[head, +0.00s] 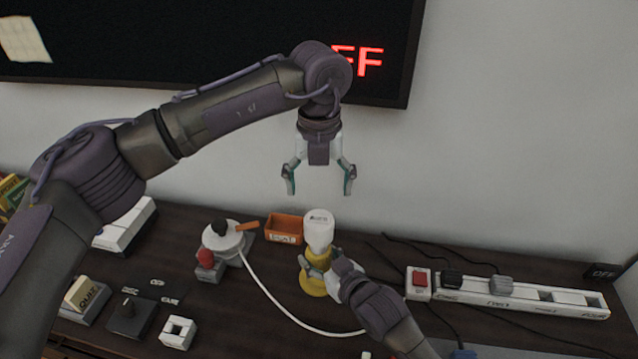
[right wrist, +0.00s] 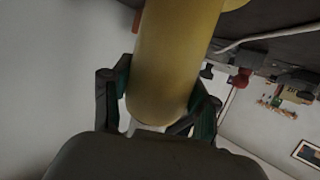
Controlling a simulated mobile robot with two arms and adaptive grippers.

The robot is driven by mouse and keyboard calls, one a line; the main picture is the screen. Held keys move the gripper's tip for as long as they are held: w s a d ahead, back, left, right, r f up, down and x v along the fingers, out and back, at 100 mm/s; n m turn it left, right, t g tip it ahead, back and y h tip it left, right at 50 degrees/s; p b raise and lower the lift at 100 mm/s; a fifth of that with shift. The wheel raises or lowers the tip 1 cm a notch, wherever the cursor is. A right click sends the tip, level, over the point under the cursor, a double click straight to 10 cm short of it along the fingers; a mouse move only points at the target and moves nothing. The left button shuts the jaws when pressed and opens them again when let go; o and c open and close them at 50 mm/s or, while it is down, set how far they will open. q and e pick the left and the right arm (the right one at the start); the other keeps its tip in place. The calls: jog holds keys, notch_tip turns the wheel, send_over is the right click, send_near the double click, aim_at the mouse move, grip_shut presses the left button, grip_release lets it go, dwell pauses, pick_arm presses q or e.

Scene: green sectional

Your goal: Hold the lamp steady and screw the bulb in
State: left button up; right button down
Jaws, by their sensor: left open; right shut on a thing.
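The yellow lamp (head: 313,283) stands on the dark table in the head view, with a round base. A white bulb (head: 319,229) sits upright at its top; I cannot tell how far it is screwed in. My right gripper (head: 325,264) is shut on the lamp's yellow stem just below the bulb. In the right wrist view the yellow stem (right wrist: 172,65) fills the space between the fingers of the right gripper (right wrist: 165,105). My left gripper (head: 318,182) is open and empty, pointing down above the bulb with a gap between them.
A power strip (head: 510,294) with plugs lies to the right. An orange tray (head: 284,228) and a white round device (head: 223,237) with a red knob stand left of the lamp. A white cable (head: 273,299) curves around the lamp's front. A dark screen (head: 200,50) hangs behind.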

aim_at(319, 220)
pick_arm(q)
jog(key=shift+n, duration=0.4)
notch_tip(319, 220, down, 12)
jog(key=shift+r, duration=0.1)
dwell(0.6)
